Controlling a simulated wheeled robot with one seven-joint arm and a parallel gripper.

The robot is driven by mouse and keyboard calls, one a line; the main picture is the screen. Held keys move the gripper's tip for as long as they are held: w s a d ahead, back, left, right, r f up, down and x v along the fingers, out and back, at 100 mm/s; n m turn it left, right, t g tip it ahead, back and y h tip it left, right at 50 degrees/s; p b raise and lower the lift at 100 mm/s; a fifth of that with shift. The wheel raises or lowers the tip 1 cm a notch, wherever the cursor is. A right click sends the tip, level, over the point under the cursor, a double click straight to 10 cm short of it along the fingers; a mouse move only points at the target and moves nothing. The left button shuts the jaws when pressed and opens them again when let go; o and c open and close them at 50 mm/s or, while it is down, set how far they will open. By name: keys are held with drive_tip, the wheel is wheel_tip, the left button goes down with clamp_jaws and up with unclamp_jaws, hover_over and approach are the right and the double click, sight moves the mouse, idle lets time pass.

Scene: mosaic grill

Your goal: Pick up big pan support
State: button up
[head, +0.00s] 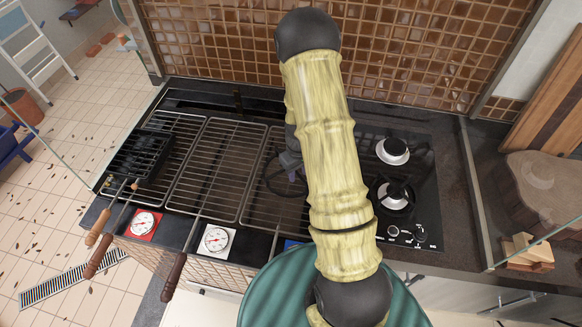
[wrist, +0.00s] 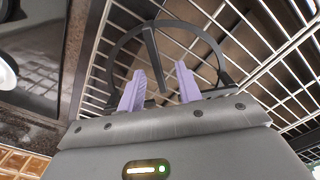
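The big pan support is a black ring with inward prongs (wrist: 151,48). It lies on the right-hand grill grate, close to the hob. In the head view its left part (head: 268,180) shows and my arm hides the rest. My gripper (wrist: 160,82) is over the ring, with its two purple fingers apart. One prong shows between the fingers in the wrist view. I cannot tell whether either finger touches it. The near part of the ring is hidden behind the gripper body.
Wire grates (head: 212,165) with long wooden handles lie to the left. A black gas hob (head: 425,185) with burners is to the right of my arm. A tiled wall (head: 420,60) stands behind the counter. A wood stump (head: 545,185) and small blocks (head: 528,250) are at the far right.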

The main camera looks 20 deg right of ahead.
clamp_jaws()
drive_tip(key=shift+r, duration=0.1)
drive_tip(key=shift+w+r, duration=0.1)
drive_tip(key=shift+r, duration=0.3)
wheel_tip(320, 180, up, 9)
drive_tip(key=b, duration=0.3)
drive_tip(key=shift+r, duration=0.15)
idle(0.5)
wheel_tip(320, 180, up, 7)
drive_tip(key=p, duration=0.5)
idle(0.4)
